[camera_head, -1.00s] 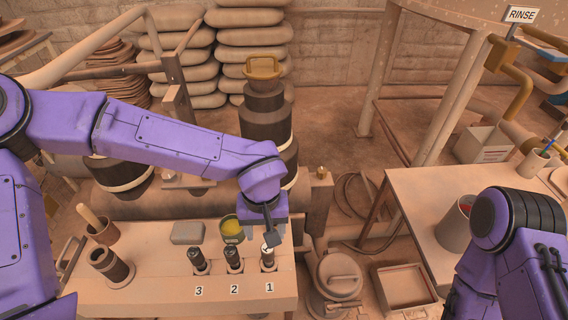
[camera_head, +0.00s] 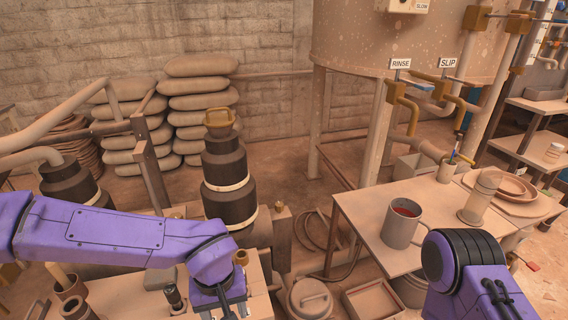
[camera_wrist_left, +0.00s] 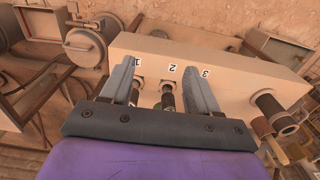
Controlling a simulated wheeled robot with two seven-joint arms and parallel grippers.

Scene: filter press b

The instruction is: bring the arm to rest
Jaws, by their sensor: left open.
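My left arm (camera_head: 115,230) reaches in from the left in the head view. My left gripper (camera_head: 226,306) hangs over the right part of the bench, at the picture's bottom edge. In the left wrist view its two fingers (camera_wrist_left: 161,88) are spread apart and hold nothing. Beyond them are dark-handled items in a row by the labels 1, 2 and 3; the middle item (camera_wrist_left: 168,98) shows between the fingers, and the fingers partly cover the others. My right arm (camera_head: 475,280) shows at the lower right; its gripper is out of the picture.
The bench (camera_head: 125,296) lies under the left arm. A black-and-tan stepped column (camera_head: 226,165) stands behind the left gripper. A lidded pot (camera_head: 310,300) sits between the tables.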

